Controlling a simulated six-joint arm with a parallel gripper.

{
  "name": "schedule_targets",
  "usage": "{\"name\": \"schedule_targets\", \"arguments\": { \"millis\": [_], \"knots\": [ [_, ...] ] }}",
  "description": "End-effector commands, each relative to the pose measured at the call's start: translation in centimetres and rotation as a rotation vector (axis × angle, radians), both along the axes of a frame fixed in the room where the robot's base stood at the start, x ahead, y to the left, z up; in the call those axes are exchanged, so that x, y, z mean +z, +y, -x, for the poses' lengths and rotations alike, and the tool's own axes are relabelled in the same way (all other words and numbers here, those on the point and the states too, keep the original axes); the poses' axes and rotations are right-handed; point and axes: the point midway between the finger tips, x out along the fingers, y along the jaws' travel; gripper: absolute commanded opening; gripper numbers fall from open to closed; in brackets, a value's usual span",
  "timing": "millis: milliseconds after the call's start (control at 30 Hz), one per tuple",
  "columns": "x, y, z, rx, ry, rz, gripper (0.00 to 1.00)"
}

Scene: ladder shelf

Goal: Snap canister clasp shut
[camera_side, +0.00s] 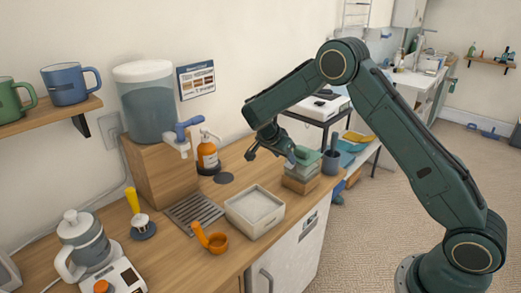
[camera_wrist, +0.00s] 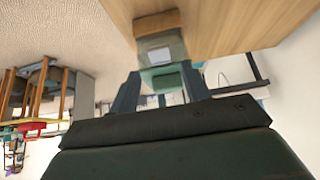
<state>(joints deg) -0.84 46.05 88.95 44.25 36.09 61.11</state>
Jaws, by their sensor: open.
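The canister (camera_side: 301,171) stands at the right end of the wooden counter, with a clear greyish body, a green lid (camera_side: 304,155) and a wooden-coloured lower part. My gripper (camera_side: 271,156) is open beside its left side, close to lid height. In the wrist view the canister (camera_wrist: 167,48) appears beyond the open fingers (camera_wrist: 160,90), its green lid (camera_wrist: 166,77) between them in the picture. I cannot tell whether either finger touches it. A pale square patch shows on its body. The clasp is too small to make out, so its position is unclear.
A dark mortar with pestle (camera_side: 331,161) stands just right of the canister. A white square bin (camera_side: 236,213) and an orange scoop (camera_side: 215,243) are nearer on the counter. An orange pump bottle (camera_side: 207,156) stands behind left. The counter's front edge is close.

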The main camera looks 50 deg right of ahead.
Motion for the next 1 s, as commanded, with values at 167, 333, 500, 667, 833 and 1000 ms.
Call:
{"name": "schedule_targets", "arguments": {
  "millis": [167,333,500,667,833,1000],
  "knots": [
    [0.0,0.0,0.0,0.0,0.0,0.0,0.47],
    [0.0,0.0,0.0,0.0,0.0,0.0,0.47],
    [0.0,0.0,0.0,0.0,0.0,0.0,0.47],
    [-0.1,0.1,0.0,0.0,0.001,0.003,0.24],
    [-0.3,0.7,-0.1,0.001,0.004,0.035,0.0],
    [-0.5,2.1,-0.2,0.0,0.009,0.111,0.0]
  ]
}}
